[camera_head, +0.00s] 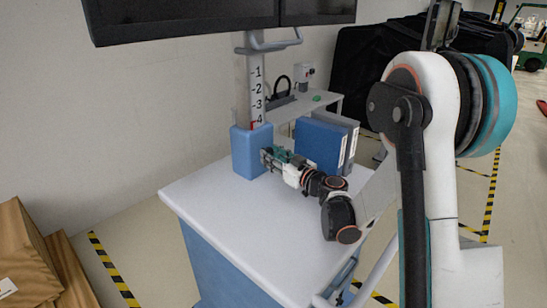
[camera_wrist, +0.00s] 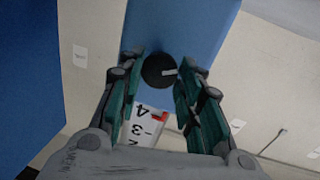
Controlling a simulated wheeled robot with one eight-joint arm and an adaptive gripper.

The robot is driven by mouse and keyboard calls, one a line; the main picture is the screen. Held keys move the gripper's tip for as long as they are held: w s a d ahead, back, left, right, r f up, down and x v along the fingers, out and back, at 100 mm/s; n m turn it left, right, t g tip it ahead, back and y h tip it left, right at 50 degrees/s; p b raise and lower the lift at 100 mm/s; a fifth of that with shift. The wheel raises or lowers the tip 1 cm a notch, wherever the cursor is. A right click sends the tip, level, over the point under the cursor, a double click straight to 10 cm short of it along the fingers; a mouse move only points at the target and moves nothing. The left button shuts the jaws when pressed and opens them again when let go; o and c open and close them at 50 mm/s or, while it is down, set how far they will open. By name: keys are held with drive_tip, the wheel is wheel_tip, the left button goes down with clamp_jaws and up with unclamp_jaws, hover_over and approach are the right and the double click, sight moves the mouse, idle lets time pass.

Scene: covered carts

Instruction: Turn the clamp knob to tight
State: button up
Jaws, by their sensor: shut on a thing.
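The clamp knob (camera_wrist: 155,72) is a round black disc with a white mark, on the face of a blue block (camera_head: 247,152) at the foot of the post. In the wrist view, the mark points right, towards one finger. My gripper (camera_wrist: 161,62) is shut on the knob, with a green finger at each side. In the head view, my gripper (camera_head: 270,157) reaches the block's right face and hides the knob. The numbered post (camera_head: 257,90) rises from the block, with a red marker near 4. The scale shows upside down in the wrist view (camera_wrist: 150,127).
The block stands on a white cart top (camera_head: 225,205), mostly clear in front. Blue binders (camera_head: 319,146) stand close behind my gripper. Dark monitors (camera_head: 190,18) hang above. Cardboard boxes (camera_head: 25,250) lie at lower left. A side table (camera_head: 300,104) is behind.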

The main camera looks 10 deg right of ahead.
drive_tip(key=shift+m, duration=0.3)
drive_tip(key=m+g, duration=0.1)
drive_tip(key=m, duration=0.6)
drive_tip(key=m+g+y, duration=0.1)
drive_tip(key=m, duration=0.5)
drive_tip(key=m+g+y, duration=0.1)
drive_tip(key=m, duration=0.6)
drive_tip(key=shift+w+d+r+m+p, duration=0.1)
drive_tip(key=shift+w+d+m+p, duration=0.05)
drive_tip(key=shift+d+m+p, duration=0.2)
idle(0.3)
drive_tip(key=o, duration=1.1)
drive_tip(key=shift+c, duration=0.2)
drive_tip(key=shift+y, duration=0.3)
